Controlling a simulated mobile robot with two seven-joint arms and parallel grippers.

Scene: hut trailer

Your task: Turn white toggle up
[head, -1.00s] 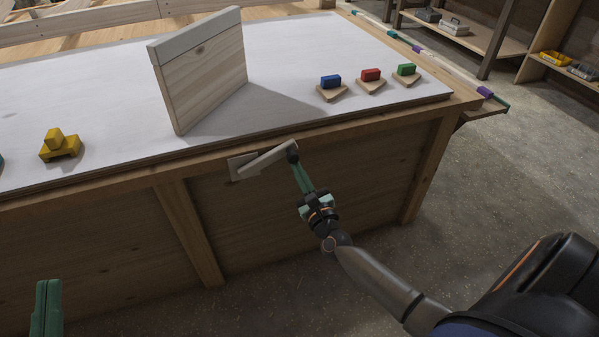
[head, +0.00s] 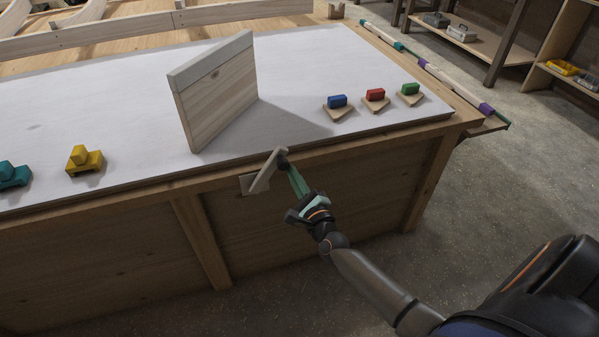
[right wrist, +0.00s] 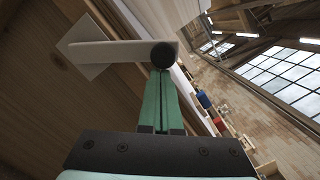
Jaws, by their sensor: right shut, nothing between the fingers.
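The white toggle (head: 264,172) is a pale lever on a square plate (head: 246,184) on the table's front side. It slants steeply up to the right, and its end is near the tabletop edge. In the right wrist view the lever (right wrist: 112,52) ends in a round dark tip (right wrist: 163,54). My right gripper (head: 287,162) is shut and empty, with its green fingers rising to the lever's free end from below. In the right wrist view the fingertips (right wrist: 161,73) appear to touch the dark tip. My left gripper is not in view.
The table has a white top (head: 310,70) with an upright wooden panel (head: 220,100) above the toggle. Yellow (head: 84,160) and teal (head: 12,174) pieces sit at left. The floor at right is open.

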